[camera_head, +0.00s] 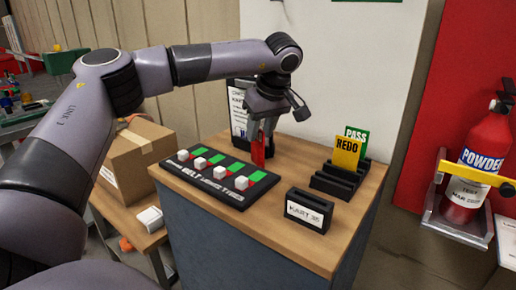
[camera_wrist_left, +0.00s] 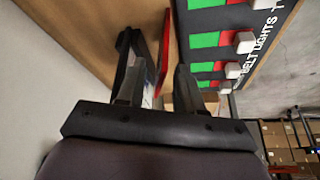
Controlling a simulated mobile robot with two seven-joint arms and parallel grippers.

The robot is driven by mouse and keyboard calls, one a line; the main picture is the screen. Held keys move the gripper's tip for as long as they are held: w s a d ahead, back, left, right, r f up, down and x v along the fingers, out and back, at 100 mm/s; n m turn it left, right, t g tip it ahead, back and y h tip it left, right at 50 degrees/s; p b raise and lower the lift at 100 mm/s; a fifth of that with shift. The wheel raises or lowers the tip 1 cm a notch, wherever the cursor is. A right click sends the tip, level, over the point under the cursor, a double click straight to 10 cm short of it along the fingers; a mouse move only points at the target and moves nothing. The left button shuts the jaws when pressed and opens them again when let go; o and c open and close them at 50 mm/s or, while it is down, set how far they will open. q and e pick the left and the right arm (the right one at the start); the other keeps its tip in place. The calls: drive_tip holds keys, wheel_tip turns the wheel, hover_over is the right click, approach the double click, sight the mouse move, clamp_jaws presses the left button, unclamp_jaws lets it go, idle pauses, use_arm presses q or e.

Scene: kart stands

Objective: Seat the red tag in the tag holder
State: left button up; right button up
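The red tag (camera_head: 258,151) is upright behind the lights board, below my left gripper (camera_head: 262,128). In the left wrist view the red tag (camera_wrist_left: 166,50) shows edge-on between the two fingers (camera_wrist_left: 160,72), which stand apart with a gap beside it. I cannot tell what the tag's lower edge rests on. The black tag holder (camera_head: 333,186) is stepped, at the right of the bench. A yellow REDO card (camera_head: 347,153) and a green PASS card (camera_head: 358,134) stand in its rear part; its front slots look empty. My right gripper is not in view.
The BELT LIGHTS board (camera_head: 215,178) with several white switches lies left of the holder. A KART 35 plate (camera_head: 308,211) stands in front. A framed sheet (camera_head: 238,112) stands behind the gripper. A cardboard box (camera_head: 135,155) is at the left. Bare bench top (camera_head: 290,165) lies between tag and holder.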

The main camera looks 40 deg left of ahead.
use_arm(q)
drive_tip(key=shift+x, duration=1.6)
clamp_jaws()
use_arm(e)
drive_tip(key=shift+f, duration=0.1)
use_arm(q)
drive_tip(key=shift+r, duration=0.15)
wheel_tip(320, 180, up, 20)
drive_tip(key=p, duration=0.3)
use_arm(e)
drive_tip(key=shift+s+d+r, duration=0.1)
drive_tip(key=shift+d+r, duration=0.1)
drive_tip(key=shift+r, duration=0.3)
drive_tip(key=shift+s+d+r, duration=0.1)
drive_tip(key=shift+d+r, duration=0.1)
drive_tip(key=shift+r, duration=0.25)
